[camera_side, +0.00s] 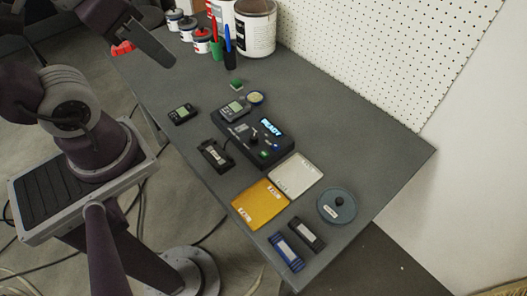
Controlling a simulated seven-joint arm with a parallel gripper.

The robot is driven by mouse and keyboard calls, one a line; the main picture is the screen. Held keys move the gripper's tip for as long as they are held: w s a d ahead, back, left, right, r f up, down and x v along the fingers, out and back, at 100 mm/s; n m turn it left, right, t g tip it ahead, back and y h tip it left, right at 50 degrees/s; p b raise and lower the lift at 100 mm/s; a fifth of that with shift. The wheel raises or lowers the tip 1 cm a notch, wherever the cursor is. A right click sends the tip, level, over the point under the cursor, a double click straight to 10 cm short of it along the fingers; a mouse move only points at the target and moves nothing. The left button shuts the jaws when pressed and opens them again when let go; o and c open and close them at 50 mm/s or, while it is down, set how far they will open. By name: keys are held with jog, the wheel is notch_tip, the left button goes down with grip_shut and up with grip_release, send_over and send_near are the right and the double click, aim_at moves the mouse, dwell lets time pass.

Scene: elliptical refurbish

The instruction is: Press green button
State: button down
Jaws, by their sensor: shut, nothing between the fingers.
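A black control box (238,138) sits mid-table with a lit display (271,127) reading READY. A small green button (264,154) shows on its lower right part, beside a dark knob. My gripper (165,60) is at the upper left, shut and empty, raised above the far left part of the table and well apart from the box. Its fingertips are dark and hard to tell apart.
A yellow card (260,204) and a white card (296,174) lie in front of the box. A round teal disc (337,205) is at right. Meters and a small black device (215,155) flank the box. Cans (255,30) and pens stand behind, near the pegboard (400,50).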

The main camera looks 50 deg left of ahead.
dwell(0.7)
jog(key=w+a+f+m+y, duration=0.1)
jog(key=w+a+f+m, duration=0.4)
jog(key=w, duration=0.3)
jog(key=w+a+f+m+y, duration=0.1)
jog(key=w+a+f+m, duration=0.2)
jog(key=w+f+m, duration=0.4)
jog(key=m+h, duration=0.8)
jog(key=h, duration=0.1)
send_over(260, 153)
notch_tip(260, 153, down, 14)
jog(key=r, duration=0.1)
jog(key=shift+f, duration=0.25)
jog(key=shift+f, duration=4.4)
